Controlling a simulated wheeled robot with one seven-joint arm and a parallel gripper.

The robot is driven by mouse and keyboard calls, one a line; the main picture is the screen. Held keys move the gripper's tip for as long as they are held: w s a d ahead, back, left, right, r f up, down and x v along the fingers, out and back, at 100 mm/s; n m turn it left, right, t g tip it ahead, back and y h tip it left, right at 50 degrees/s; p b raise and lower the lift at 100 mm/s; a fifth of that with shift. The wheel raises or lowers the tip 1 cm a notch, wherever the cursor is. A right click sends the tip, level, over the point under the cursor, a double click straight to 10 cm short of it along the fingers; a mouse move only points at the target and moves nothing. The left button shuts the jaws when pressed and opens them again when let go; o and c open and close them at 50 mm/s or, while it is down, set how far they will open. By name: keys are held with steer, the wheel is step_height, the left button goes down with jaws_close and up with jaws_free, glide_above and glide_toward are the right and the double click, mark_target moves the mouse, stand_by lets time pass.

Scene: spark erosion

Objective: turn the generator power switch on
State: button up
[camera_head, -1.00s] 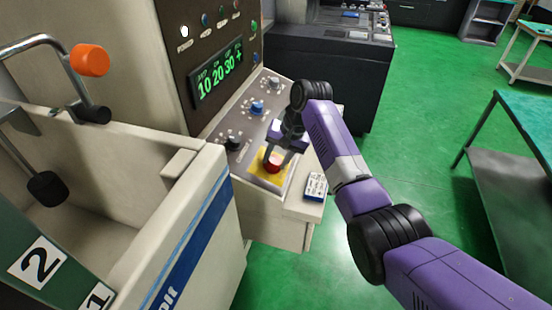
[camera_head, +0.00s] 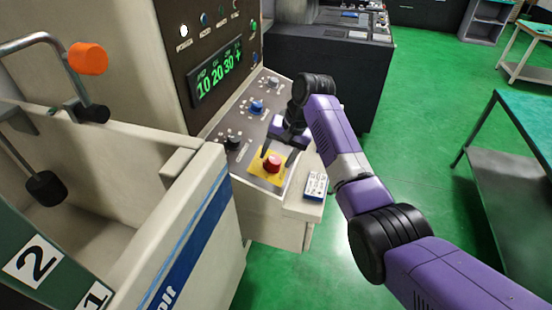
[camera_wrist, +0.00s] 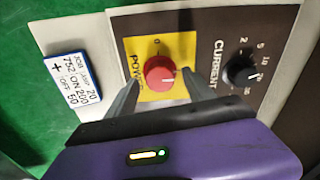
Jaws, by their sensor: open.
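The power switch is a red round knob on a yellow plate, on the sloping panel of the generator. It shows in the head view (camera_head: 272,163) and in the wrist view (camera_wrist: 159,71). My gripper (camera_head: 279,151) is open over the knob. In the wrist view its two fingertips (camera_wrist: 160,82) lie on either side of the knob's lower part. Whether they touch it I cannot tell. Part of the "POWER" lettering is hidden by a finger.
A black CURRENT knob (camera_wrist: 241,71) is beside the yellow plate. A white card (camera_head: 315,186) lies at the panel's right edge. A blue knob (camera_head: 256,107) is farther up the panel. The green display (camera_head: 218,74) reads 10 20 30. A tank wall stands at the left.

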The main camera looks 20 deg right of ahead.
steer(key=b+v, duration=0.1)
steer(key=v, duration=0.5)
steer(key=shift+r, duration=0.2)
steer(key=shift+d, duration=0.1)
